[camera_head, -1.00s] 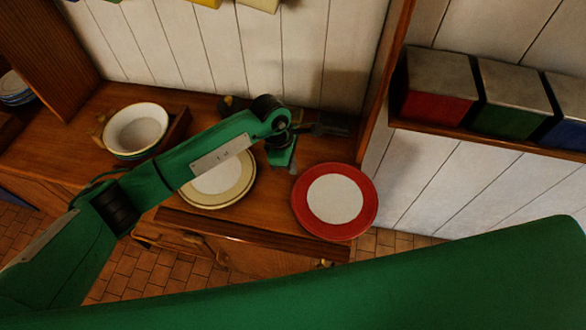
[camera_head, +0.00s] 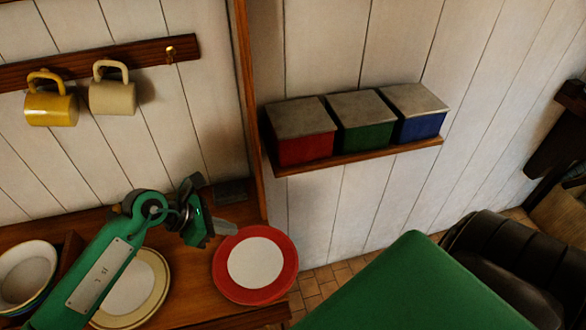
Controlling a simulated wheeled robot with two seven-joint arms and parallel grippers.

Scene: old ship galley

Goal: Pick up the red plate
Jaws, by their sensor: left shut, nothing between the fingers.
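The red plate (camera_head: 229,284), with a red rim and a white centre, lies flat near the right end of the wooden counter. Its right edge reaches the counter's end. My left gripper (camera_head: 222,228) is just behind and to the left of the plate, shut and empty. Its grey finger points right, close to the plate's far rim; I cannot tell if they touch. My left arm comes in from the lower left. My right arm fills the bottom right, with its gripper out of view.
A cream plate (camera_head: 157,300) lies left of the red one, partly behind my arm. A stack of bowls (camera_head: 25,275) stands farther left. A wooden post (camera_head: 247,120) rises behind the red plate. A wall shelf (camera_head: 360,158) holds red, green and blue tins. Mugs hang above.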

